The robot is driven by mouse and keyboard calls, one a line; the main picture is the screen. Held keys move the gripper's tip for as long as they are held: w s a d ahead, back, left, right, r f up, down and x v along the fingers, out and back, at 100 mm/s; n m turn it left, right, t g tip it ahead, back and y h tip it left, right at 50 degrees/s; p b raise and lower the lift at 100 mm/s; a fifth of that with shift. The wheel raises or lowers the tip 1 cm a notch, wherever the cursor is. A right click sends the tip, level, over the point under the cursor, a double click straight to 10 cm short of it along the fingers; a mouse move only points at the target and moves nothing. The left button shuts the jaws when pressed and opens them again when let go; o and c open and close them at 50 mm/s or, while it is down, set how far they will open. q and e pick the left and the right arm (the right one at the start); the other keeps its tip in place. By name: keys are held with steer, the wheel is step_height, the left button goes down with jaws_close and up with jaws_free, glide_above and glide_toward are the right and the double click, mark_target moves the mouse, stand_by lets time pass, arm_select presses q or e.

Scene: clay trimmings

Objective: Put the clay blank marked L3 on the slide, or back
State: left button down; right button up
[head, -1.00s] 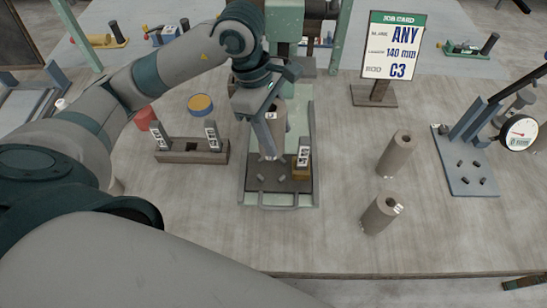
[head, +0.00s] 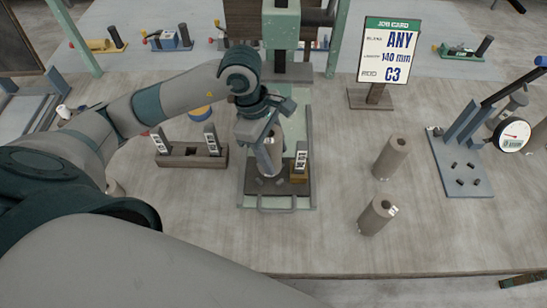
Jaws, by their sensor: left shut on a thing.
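My left gripper (head: 264,140) is shut on a grey-brown clay blank (head: 271,158), a hollow cylinder that stands about upright over the dark plate of the slide (head: 252,185). Whether its bottom touches the plate I cannot tell. A small pale label shows on it, but its mark is too small to read. Two similar blanks stand on the table to the right, one farther back (head: 390,158) and one nearer (head: 377,215) with a pale label. My right gripper is not in view.
A tagged post on a yellowish block (head: 300,172) stands at the slide's right edge. A dark wooden holder (head: 190,160) with two tagged uprights is to the left. A job card (head: 390,50) reads ANY, 140 mm, C3. A gauge fixture (head: 470,175) stands at right. The front table is clear.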

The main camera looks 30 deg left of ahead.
mark_target(273, 160)
arm_select(q)
step_height(273, 160, down, 3)
steer(key=shift+r+p, duration=0.2)
steer(key=shift+p, duration=0.25)
steer(key=shift+f, duration=0.2)
steer(key=shift+f+b, duration=0.2)
steer(key=shift+b, duration=0.1)
steer(key=c, duration=0.9)
jaws_free()
steer(key=shift+r, duration=0.15)
